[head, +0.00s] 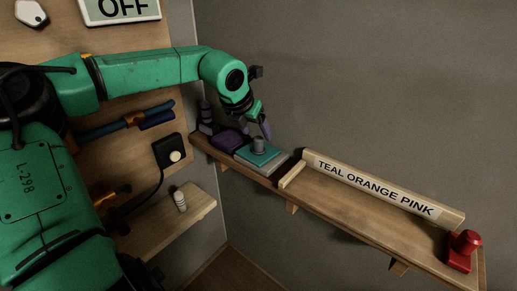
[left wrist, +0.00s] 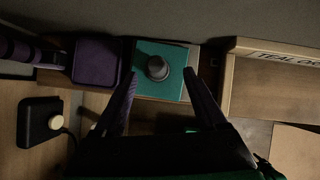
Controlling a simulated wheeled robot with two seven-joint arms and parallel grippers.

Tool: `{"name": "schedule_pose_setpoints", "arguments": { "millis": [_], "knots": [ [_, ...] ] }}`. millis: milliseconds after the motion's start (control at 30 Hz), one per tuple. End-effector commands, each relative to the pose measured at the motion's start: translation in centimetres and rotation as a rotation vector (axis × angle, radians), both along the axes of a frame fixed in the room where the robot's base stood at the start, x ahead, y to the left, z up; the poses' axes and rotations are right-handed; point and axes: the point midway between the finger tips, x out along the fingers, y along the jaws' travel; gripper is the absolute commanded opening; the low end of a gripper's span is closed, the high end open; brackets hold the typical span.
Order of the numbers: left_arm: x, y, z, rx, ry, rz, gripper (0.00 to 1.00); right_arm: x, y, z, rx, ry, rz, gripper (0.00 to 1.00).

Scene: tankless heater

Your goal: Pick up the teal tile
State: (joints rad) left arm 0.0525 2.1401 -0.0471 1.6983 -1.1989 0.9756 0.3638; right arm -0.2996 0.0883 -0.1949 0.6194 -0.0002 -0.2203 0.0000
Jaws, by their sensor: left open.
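The teal tile (head: 259,154) is a flat square with a grey knob on top. It lies on a light grey base on the wooden shelf, beside a purple piece. In the left wrist view the teal tile (left wrist: 150,84) shows with its round knob between my fingertips' lines. My left gripper (head: 258,122) is above the tile, pointing down. In the left wrist view its two dark fingers (left wrist: 160,84) are spread on either side of the tile, open and empty. My right gripper is in neither view.
The purple piece (left wrist: 97,60) stands left of the tile. A tray labelled "TEAL ORANGE PINK" (head: 375,184) lies to the right on the shelf. A red object (head: 462,250) is at the shelf's right end. A black box with a pale button (head: 170,152) is on the left wall panel.

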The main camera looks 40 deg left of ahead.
Motion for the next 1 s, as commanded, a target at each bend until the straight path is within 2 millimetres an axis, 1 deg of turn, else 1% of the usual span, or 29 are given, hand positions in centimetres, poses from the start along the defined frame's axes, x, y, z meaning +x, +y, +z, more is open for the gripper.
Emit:
{"name": "schedule_pose_setpoints", "arguments": {
  "millis": [133, 233, 333, 433, 600, 667, 700, 800, 1000],
  "knots": [
    [0.9, 0.4, -1.5, -0.001, 0.003, 0.001, 0.74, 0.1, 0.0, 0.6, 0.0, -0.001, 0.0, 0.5],
    [1.9, 1.0, -3.1, -0.002, 0.005, 0.002, 0.74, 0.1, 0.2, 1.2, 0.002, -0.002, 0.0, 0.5],
    [2.7, 1.2, -4.5, -0.001, 0.003, 0.001, 0.74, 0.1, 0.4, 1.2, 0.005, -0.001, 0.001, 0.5],
    [3.1, 1.2, -5.0, 0.0, -0.001, 0.001, 0.74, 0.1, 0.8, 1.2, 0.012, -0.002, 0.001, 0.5],
    [3.1, 1.2, -5.0, -0.001, -0.002, 0.0, 0.74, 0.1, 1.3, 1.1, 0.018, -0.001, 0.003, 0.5],
    [3.1, 1.2, -5.0, -0.001, -0.002, 0.0, 0.51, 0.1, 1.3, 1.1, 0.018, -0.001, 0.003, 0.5],
    [3.1, 1.2, -5.0, -0.001, -0.002, 0.0, 0.35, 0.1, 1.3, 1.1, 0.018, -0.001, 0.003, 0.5],
    [3.1, 1.2, -5.0, -0.001, -0.002, 0.0, 0.0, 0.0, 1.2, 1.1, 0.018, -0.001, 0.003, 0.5],
    [3.1, 1.2, -4.9, -0.001, -0.003, 0.0, 0.0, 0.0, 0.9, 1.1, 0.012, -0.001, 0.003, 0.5]
  ]
}}
